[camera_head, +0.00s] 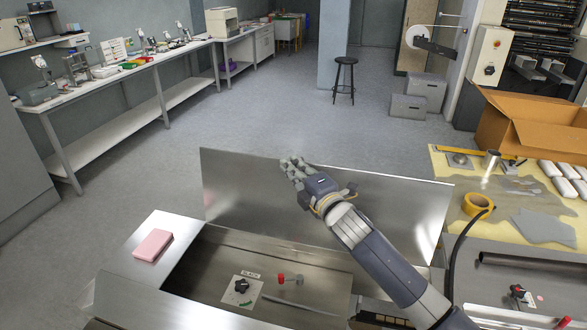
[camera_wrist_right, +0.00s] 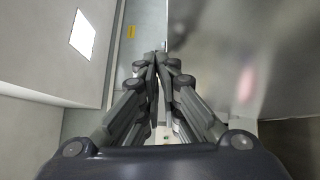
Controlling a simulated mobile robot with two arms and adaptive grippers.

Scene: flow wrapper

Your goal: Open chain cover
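The chain cover (camera_head: 260,190) is a wide, shiny metal panel in the head view. It stands raised at the far side of a recess in the machine, and the recess (camera_head: 205,265) lies uncovered in front of it. My right gripper (camera_head: 292,166) is at the cover's upper edge, near the middle. In the right wrist view my right gripper (camera_wrist_right: 160,62) has its fingers drawn together, with nothing visible between them. A shiny metal surface fills the right of that view; I cannot tell whether the fingertips touch it. My left gripper is not in view.
A pink block (camera_head: 153,245) lies on the rim left of the recess. A black knob (camera_head: 242,285) and a red-ended handle (camera_head: 282,279) are inside it. A yellow-topped table (camera_head: 470,180) with a tape roll (camera_head: 477,204) and a cardboard box (camera_head: 530,125) stands at right.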

